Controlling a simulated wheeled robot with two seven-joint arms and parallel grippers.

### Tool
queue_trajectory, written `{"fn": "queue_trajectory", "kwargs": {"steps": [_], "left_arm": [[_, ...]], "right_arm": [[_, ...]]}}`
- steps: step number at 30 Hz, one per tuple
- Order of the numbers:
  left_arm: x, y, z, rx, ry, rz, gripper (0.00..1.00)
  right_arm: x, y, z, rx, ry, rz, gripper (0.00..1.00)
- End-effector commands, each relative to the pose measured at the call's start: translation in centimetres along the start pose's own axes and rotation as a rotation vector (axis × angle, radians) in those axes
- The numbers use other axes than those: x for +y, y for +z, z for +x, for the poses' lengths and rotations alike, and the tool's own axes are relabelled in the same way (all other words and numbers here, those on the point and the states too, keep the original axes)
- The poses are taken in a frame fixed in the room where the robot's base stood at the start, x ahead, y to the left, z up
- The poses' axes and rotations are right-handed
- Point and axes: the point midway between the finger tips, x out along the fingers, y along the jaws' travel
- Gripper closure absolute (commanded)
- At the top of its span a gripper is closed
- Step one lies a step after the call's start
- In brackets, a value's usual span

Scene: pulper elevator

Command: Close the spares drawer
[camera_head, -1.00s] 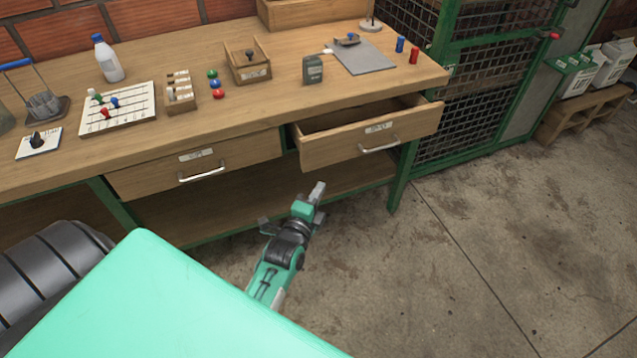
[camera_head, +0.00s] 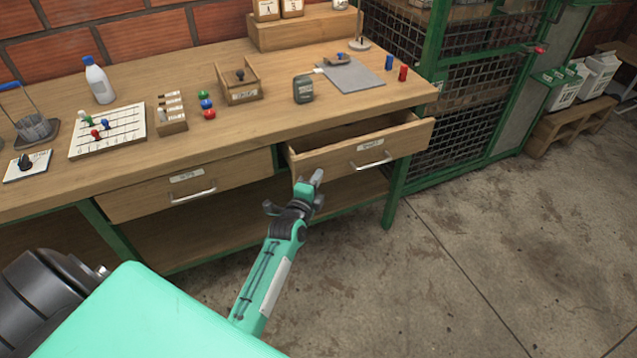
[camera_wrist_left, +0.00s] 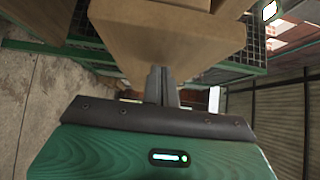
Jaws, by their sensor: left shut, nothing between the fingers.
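The right-hand wooden drawer (camera_head: 362,150) under the bench stands pulled out, with a bar handle and a label too small to read for sure. The left-hand drawer (camera_head: 187,188) looks shut. My left gripper (camera_head: 317,178) is shut and empty, just in front of and below the open drawer's left front corner. In the left wrist view its fingers (camera_wrist_left: 161,84) point at a wooden drawer face (camera_wrist_left: 165,38) close ahead; I cannot tell whether they touch it. My right gripper is not in view.
The workbench top (camera_head: 250,125) carries a bottle (camera_head: 99,82), a peg board (camera_head: 107,130), a small wooden box (camera_head: 240,92) and a dark green block (camera_head: 303,89). A green mesh cage (camera_head: 480,90) stands at the right. The concrete floor (camera_head: 440,270) before the bench is clear.

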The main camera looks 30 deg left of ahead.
Motion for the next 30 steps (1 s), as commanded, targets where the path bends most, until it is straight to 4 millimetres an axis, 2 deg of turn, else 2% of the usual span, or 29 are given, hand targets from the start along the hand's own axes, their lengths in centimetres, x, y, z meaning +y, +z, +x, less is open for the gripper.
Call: {"fn": "queue_trajectory", "kwargs": {"steps": [8,11,16,18,21,30], "left_arm": [[0.0,0.2,0.2,0.000,-0.001,0.001,1.00],[0.0,1.1,1.1,0.001,-0.002,0.006,1.00],[0.1,3.7,3.7,0.001,-0.003,0.006,1.00],[0.1,4.7,4.8,0.001,-0.003,0.007,1.00],[0.1,5.9,5.9,0.001,-0.002,0.005,1.00],[-0.2,7.1,7.0,-0.002,-0.003,0.001,1.00]], "right_arm": [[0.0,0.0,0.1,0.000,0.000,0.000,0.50],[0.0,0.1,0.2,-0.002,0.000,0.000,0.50],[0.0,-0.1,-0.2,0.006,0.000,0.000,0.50],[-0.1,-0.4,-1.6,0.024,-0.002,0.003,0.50],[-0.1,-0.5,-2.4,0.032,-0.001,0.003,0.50],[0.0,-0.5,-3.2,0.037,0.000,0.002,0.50]]}}
